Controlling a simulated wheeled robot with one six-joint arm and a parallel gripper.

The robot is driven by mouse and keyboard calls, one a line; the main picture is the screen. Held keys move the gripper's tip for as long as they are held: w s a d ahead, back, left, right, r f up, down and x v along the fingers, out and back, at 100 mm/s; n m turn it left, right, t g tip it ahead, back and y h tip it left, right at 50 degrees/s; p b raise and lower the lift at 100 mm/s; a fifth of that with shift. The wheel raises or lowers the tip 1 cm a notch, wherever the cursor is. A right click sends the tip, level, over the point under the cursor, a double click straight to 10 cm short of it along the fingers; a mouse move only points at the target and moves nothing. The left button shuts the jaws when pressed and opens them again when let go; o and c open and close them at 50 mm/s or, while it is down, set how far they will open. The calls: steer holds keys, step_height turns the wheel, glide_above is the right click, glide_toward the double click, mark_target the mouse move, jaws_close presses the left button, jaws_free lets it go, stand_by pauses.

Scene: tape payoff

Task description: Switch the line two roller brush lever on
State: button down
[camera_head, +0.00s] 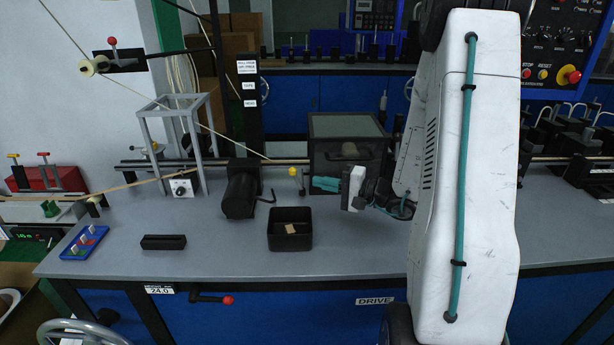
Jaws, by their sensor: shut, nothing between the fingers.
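My gripper (316,184) has teal fingers and points left above the grey bench, in front of the dark box. It is shut and empty. A small lever with a yellow knob (292,171) stands just left of and slightly above the fingertips, apart from them in the picture. A rod hangs beside this knob. I cannot read a label that tells which lever is the line two roller brush lever. A black sign post (248,120) with white labels stands behind, too small to read surely.
A black cylindrical motor (239,190) stands left of the knob. A black open bin (290,241) sits on the grey bench (220,258). A dark glazed box (346,130) stands behind my gripper. A red-knobbed lever (113,42) is at upper left. The front bench is mostly clear.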

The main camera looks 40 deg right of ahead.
mark_target(297, 182)
steer(key=d+f+h, duration=0.1)
steer(key=d+f+m+t+h, duration=0.1)
steer(key=d, duration=0.1)
steer(key=d+f+m+t, duration=0.1)
steer(key=d, duration=0.1)
steer(key=shift+s+d+h, duration=0.1)
steer(key=shift+d+h, duration=0.05)
steer(key=shift+h, duration=0.25)
steer(key=x, duration=1)
